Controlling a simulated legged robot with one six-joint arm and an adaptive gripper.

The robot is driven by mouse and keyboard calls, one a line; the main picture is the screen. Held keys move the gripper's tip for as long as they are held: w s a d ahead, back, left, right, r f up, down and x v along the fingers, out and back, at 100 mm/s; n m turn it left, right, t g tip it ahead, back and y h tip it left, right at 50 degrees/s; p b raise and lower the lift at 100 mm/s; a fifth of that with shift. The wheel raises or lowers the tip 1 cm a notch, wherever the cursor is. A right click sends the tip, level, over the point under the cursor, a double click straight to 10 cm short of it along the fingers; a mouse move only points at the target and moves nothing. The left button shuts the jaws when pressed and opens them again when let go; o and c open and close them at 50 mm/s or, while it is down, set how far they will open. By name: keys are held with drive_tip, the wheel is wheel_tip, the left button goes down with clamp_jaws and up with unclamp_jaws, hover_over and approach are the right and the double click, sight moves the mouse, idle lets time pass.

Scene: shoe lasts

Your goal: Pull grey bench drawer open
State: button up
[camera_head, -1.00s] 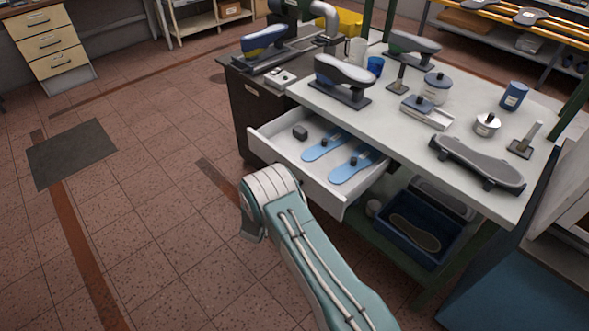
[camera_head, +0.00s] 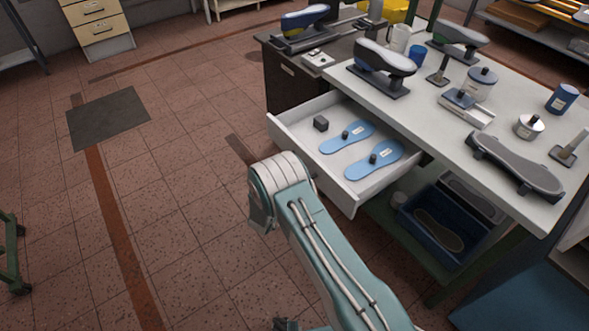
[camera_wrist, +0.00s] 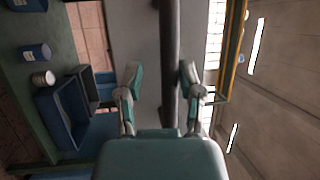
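The grey drawer (camera_head: 312,170) stands pulled out from under the bench top. Two blue insoles (camera_head: 347,137) and a small dark block (camera_head: 321,123) lie inside it. My arm reaches toward the drawer's front; in the head view it hides my gripper. In the wrist view my gripper (camera_wrist: 159,72) has its two fingers apart, one on either side of a long dark bar (camera_wrist: 168,50) before a grey panel (camera_wrist: 139,40). I cannot tell whether the bar is the handle, or whether a finger touches it.
The bench top (camera_head: 430,117) holds shoe lasts, jars and tools. A blue bin (camera_head: 443,228) sits on the shelf below, right of the drawer. A dark mat (camera_head: 107,118) lies on the open floor at left. A green frame (camera_head: 12,252) stands at the left edge.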

drive_tip(key=shift+w+r, duration=0.1)
drive_tip(key=shift+r, duration=0.1)
drive_tip(key=shift+a, duration=0.1)
drive_tip(key=v, duration=1.2)
drive_tip(key=shift+w+f, duration=0.1)
